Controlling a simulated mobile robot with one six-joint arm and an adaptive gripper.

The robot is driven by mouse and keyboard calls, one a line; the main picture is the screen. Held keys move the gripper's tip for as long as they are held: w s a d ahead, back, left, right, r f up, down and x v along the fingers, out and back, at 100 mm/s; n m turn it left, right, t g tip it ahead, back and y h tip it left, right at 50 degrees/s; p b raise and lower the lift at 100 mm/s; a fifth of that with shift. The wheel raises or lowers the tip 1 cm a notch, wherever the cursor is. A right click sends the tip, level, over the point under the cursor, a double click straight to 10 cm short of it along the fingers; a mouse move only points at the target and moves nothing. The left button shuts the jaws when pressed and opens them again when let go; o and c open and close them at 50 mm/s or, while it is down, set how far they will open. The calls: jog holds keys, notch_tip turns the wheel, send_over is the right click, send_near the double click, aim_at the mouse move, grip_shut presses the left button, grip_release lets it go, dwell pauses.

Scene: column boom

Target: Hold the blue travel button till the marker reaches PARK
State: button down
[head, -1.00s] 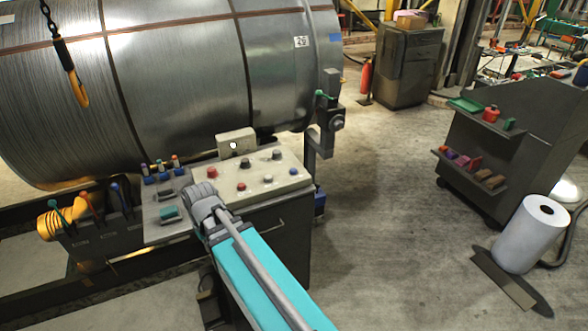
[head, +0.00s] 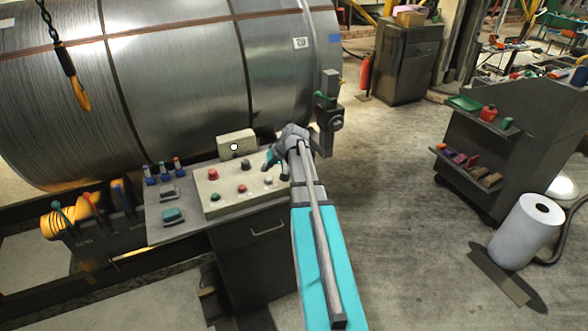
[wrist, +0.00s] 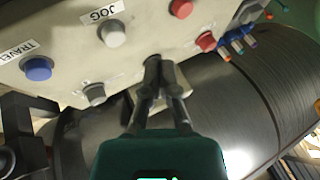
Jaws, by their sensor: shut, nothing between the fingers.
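The blue travel button (wrist: 37,69) sits on the beige control panel (wrist: 65,50), beside a label reading "TRAVE…", at the left of the wrist view. I cannot make it out in the head view, where my arm covers the panel's right side. My gripper (wrist: 154,62) is shut and empty, its dark fingers near the panel's edge, apart from the blue button and to its right in the wrist view. In the head view my gripper (head: 266,166) is over the panel's right half. A small beige box (head: 237,141) with a white dot stands behind the panel; no PARK mark is readable.
A pale JOG button (wrist: 112,33), a grey knob (wrist: 95,93) and red controls (wrist: 206,40) are near my fingers. The large metal coil (head: 180,80) lies behind the panel. A bracket (head: 328,115) stands close right of my wrist.

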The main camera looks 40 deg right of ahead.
jog(key=d+r+m+t, duration=0.1)
jog(key=d+r+t, duration=0.1)
jog(key=d, duration=1)
jog(key=shift+d+r+p, duration=0.35)
jog(key=shift+r+p, duration=0.1)
jog(key=shift+r, duration=0.2)
jog(key=shift+f, duration=0.25)
notch_tip(320, 180, down, 8)
jog(key=b, duration=0.8)
jog(key=shift+f+b, duration=0.15)
jog(key=shift+b, duration=0.25)
